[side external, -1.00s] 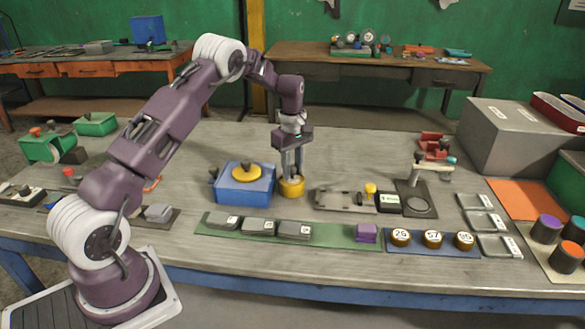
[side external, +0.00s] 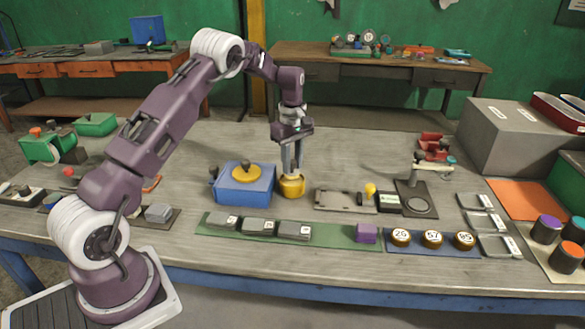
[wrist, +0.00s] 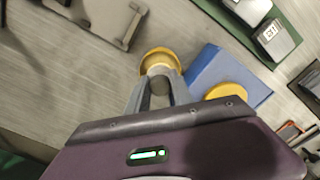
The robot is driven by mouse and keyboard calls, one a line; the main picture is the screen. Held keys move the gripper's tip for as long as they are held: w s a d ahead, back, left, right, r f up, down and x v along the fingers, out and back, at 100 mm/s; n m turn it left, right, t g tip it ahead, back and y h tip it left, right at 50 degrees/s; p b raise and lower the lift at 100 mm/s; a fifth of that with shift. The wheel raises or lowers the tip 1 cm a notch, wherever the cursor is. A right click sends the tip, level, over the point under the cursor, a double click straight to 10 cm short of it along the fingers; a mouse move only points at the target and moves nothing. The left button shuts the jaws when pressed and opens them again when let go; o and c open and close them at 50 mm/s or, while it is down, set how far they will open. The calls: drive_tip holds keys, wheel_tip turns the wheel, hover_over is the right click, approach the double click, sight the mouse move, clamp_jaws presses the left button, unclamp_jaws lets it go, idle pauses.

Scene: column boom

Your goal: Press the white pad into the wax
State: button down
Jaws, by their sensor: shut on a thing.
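My gripper (side external: 291,173) points down at the middle of the bench, tilted a little. Its fingers are closed at a round yellow piece (side external: 292,188), which sits at or just above the bench top, right of the blue box (side external: 243,190). In the wrist view the fingertips (wrist: 160,85) reach this yellow piece (wrist: 159,52), with its rim showing beyond them. I cannot make out a white pad or wax; the piece's underside and the part between the fingers are hidden.
The blue box carries a yellow disc (side external: 246,172) with a dark knob, close left of my gripper. A grey plate (side external: 341,200) lies to the right. A green strip (side external: 340,237) with grey blocks lies in front. Bare bench is behind.

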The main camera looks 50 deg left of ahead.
sight(293, 161)
drive_tip(key=shift+r, duration=2.4)
